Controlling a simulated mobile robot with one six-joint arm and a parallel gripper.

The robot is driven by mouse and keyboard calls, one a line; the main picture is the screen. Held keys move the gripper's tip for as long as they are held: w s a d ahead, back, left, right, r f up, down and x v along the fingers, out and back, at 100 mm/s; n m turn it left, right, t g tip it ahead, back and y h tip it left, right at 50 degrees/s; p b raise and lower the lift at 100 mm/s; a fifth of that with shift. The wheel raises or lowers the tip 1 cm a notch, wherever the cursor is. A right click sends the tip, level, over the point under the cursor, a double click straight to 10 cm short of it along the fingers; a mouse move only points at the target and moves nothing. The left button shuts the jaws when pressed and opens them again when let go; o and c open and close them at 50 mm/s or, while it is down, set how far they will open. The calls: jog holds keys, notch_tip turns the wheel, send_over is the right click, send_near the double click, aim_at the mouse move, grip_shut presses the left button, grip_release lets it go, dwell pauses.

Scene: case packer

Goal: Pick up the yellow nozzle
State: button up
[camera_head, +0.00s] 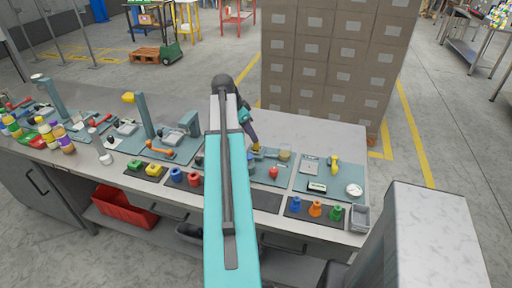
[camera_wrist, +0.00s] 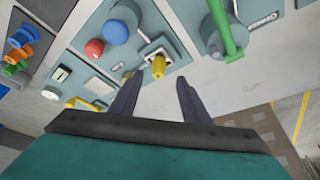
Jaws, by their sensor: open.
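A small yellow piece (camera_wrist: 158,66), which looks like the yellow nozzle, stands in a pale square fixture (camera_wrist: 153,50) in the wrist view. My gripper (camera_wrist: 157,82) is open and empty, with one finger on each side of the picture's middle. The yellow piece lies just beyond the gap between the fingertips, apart from both. In the head view my gripper (camera_head: 250,138) is over the back part of the bench, largely hidden behind my arm. Another yellow part (camera_head: 153,169) sits on a dark mat at the left, beside a green one.
A red knob (camera_wrist: 94,48) and a blue round part (camera_wrist: 116,32) stand near the fixture. A green-handled press (camera_wrist: 226,30) stands to the right. Blue, orange (camera_head: 315,208) and green parts stand on the right mat. Stacked cartons (camera_head: 330,60) rise behind the bench.

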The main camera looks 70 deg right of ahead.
aim_at(256, 146)
jog(key=shift+p+x, duration=0.95)
jog(key=shift+x, duration=0.45)
jog(key=shift+p+x, duration=0.3)
jog(key=shift+x, duration=0.85)
jog(key=shift+s, duration=0.15)
grip_shut()
